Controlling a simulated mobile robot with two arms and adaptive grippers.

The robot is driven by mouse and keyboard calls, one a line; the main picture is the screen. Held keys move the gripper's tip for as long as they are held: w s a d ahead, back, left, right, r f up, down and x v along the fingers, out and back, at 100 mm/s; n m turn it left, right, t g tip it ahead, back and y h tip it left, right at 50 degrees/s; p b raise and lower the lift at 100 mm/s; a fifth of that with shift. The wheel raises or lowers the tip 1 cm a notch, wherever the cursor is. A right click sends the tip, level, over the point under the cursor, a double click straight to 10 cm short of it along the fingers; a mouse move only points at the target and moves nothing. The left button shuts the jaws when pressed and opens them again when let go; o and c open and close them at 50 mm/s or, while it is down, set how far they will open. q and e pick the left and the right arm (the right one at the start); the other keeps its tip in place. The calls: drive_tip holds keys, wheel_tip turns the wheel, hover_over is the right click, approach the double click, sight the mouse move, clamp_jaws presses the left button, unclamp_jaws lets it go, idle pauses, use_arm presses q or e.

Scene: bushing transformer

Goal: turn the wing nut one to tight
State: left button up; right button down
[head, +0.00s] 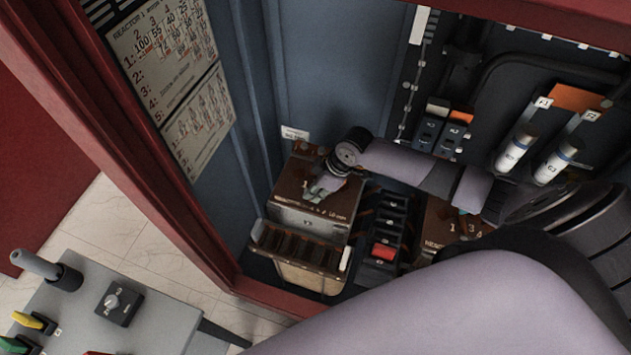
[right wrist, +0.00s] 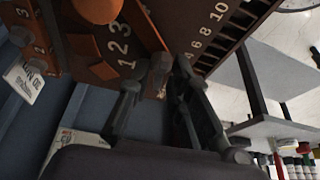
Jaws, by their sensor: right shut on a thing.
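The wing nut (right wrist: 159,73) is a small brownish piece between my right fingertips in the right wrist view, mostly covered by them. It sits at the edge of the brown transformer top (right wrist: 200,22), beside printed numbers. In the head view my right gripper (head: 325,187) reaches down onto the top of the brown transformer box (head: 290,206) inside the cabinet, hiding the wing nut there. In the right wrist view my right gripper (right wrist: 158,88) is shut on the wing nut. How tight the nut is cannot be seen. My left gripper is not in view.
Black terminal blocks with a red switch (head: 383,251) stand just right of the transformer. Fuses (head: 515,147) are on the back panel. The red cabinet frame (head: 150,190) borders the left. A grey control desk (head: 80,300) stands outside at lower left.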

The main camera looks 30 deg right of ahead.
drive_tip(key=shift+s+a+m+p, duration=0.1)
drive_tip(key=shift+m+p, duration=0.45)
drive_tip(key=shift+m, duration=0.15)
drive_tip(key=shift+f+h, duration=0.1)
drive_tip(key=shift+h, duration=0.2)
drive_tip(key=c, duration=1.8)
unclamp_jaws()
drive_tip(key=shift+o, duration=0.2)
drive_tip(key=v, duration=1.2)
drive_tip(key=shift+s+f, duration=0.1)
drive_tip(key=shift+s, duration=0.05)
